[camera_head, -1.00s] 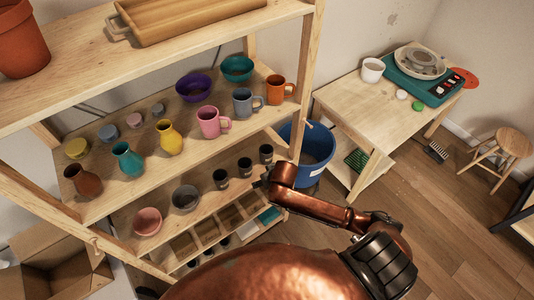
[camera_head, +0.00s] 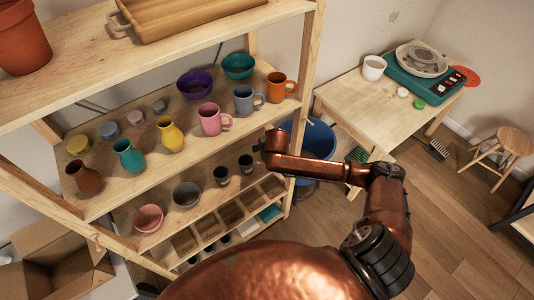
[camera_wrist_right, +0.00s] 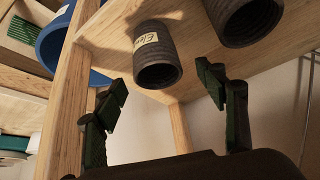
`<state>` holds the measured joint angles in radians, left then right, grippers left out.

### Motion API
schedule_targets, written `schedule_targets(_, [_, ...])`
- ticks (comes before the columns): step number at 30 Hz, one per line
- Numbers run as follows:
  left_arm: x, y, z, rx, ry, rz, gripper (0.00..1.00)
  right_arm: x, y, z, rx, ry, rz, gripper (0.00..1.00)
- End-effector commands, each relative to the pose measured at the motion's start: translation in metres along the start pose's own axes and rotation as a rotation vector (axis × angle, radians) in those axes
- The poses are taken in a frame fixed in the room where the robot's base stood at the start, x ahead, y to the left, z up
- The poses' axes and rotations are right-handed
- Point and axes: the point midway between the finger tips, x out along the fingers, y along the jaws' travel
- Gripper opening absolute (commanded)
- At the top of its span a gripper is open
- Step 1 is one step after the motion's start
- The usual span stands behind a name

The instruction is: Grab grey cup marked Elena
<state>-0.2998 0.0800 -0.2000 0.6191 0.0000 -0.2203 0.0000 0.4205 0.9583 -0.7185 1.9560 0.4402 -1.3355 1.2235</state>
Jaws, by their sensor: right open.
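In the right wrist view, a dark grey ribbed cup (camera_wrist_right: 158,62) carries a pale label reading roughly "Elena". It lies between and just beyond the fingers of my right gripper (camera_wrist_right: 163,80), which is open and empty. No finger visibly touches it. A second dark grey cup (camera_wrist_right: 245,20) is beside it, cut by the top edge. In the head view, two dark cups (camera_head: 221,176) (camera_head: 246,164) show on the lower shelf; the end of my right arm hides the spot to their right. My left gripper is not in view.
The shelf's wooden post (camera_wrist_right: 66,95) stands close to the right gripper. The shelf above holds mugs, including an orange mug (camera_head: 279,88) and a blue-grey mug (camera_head: 247,99). A blue bucket (camera_head: 318,140) stands beside the rack.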

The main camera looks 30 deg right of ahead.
Motion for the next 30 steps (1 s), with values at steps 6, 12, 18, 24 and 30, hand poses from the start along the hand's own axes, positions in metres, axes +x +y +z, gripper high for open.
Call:
schedule_targets(6, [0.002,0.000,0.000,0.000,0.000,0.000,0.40,0.029,0.003,-0.001,0.000,0.000,0.001,0.65])
schedule_targets(12, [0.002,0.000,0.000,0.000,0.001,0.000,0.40,0.033,0.003,0.000,-0.001,0.000,0.000,0.65])
schedule_targets(18, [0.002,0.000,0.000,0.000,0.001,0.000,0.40,0.033,0.003,0.000,-0.001,-0.001,0.000,0.58])
schedule_targets(24, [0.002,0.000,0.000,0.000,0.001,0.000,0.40,0.033,0.002,0.000,-0.001,-0.001,0.000,0.44])
schedule_targets(30, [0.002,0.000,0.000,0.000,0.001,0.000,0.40,0.033,0.002,0.000,-0.001,-0.001,0.000,0.31])
